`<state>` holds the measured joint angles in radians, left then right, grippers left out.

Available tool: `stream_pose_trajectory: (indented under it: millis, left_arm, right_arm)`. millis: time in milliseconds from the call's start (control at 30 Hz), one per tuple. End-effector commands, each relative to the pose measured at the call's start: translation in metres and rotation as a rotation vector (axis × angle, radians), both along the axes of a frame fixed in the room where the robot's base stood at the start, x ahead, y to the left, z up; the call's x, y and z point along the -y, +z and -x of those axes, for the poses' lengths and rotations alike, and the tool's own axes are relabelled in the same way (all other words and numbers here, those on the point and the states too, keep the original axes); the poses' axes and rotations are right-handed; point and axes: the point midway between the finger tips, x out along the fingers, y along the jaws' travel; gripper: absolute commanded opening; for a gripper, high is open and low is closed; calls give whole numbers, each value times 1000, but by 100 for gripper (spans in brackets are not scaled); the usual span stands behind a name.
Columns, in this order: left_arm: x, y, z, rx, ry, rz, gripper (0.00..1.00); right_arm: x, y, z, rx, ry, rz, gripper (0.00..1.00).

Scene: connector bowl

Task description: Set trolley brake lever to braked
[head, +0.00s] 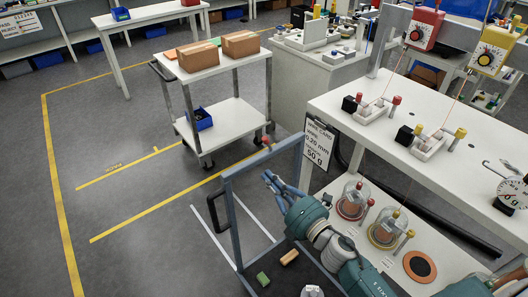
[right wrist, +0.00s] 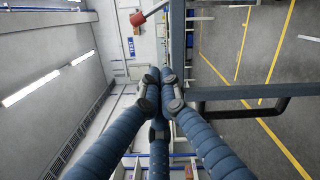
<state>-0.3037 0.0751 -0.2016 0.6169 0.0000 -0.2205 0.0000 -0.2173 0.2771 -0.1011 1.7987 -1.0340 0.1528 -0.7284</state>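A trolley with a blue-grey push frame (head: 232,222) stands in the lower middle of the head view. Its frame also shows in the right wrist view (right wrist: 178,45). A small red knob (head: 265,142), which looks like the end of the brake lever, sits by the frame's top bar. A red end on a short stalk shows in the right wrist view (right wrist: 137,18). The lever's setting cannot be read. My right gripper (head: 270,179) is just inside the frame, apart from the knob. Its blue fingers (right wrist: 160,72) hold nothing visible; their opening is unclear. My left gripper is out of view.
A black handle (head: 214,212) sticks out from the frame's left side. A green block (head: 262,279) and a tan block (head: 289,257) lie low inside it. A white bench (head: 440,105) stands close on the right. A white cart (head: 235,118) with boxes stands behind. Floor is clear at left.

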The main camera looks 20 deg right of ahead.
Motion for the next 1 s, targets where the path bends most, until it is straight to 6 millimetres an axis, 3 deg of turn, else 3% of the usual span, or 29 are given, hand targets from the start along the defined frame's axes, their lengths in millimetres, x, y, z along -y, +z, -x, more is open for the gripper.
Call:
stream_pose_trajectory:
  millis: [333, 400, 600, 1000]
  left_arm:
    - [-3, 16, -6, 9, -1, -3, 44]
    - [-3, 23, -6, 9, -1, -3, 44]
    - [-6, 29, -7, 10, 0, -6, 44]
    - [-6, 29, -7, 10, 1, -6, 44]
  right_arm:
    - [-23, 4, -72, 1, 1, -3, 0]
    - [-9, 11, -76, 0, -2, 1, 0]
    - [6, 18, -86, -1, 0, -1, 0]
    - [10, 18, -87, -1, 0, -2, 0]
